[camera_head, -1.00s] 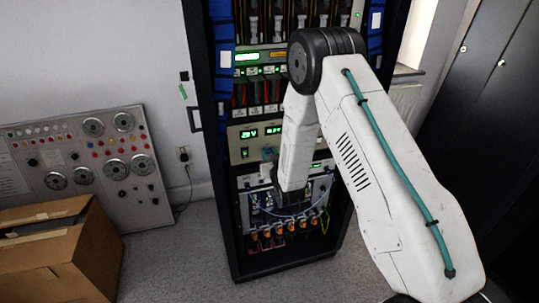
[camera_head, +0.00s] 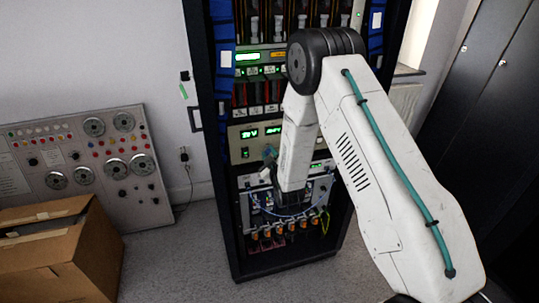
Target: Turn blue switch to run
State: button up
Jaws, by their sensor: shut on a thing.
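The equipment rack (camera_head: 228,200) stands in the middle of the view. The blue switch (camera_head: 269,153) is a small blue knob on the beige panel with green digits, just left of my forearm. My gripper (camera_head: 268,165) is a small dark shape at the end of my white arm, right at the blue switch and shut on it. The fingertips are small and partly hidden by my wrist. The switch's labels and its exact setting cannot be read.
Looped cables and a row of orange-tipped connectors (camera_head: 278,234) sit below the panel. A grey control panel (camera_head: 85,165) and a cardboard box (camera_head: 85,255) stand at left. Dark cabinets (camera_head: 485,110) stand at right. Grey floor is free in front of the rack.

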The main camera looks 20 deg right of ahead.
jog(key=shift+f+n, duration=0.2)
jog(key=shift+n, duration=4.8)
jog(key=shift+s, duration=0.1)
jog(key=o, duration=1)
jog(key=s, duration=0.7)
jog(key=shift+s, duration=0.35)
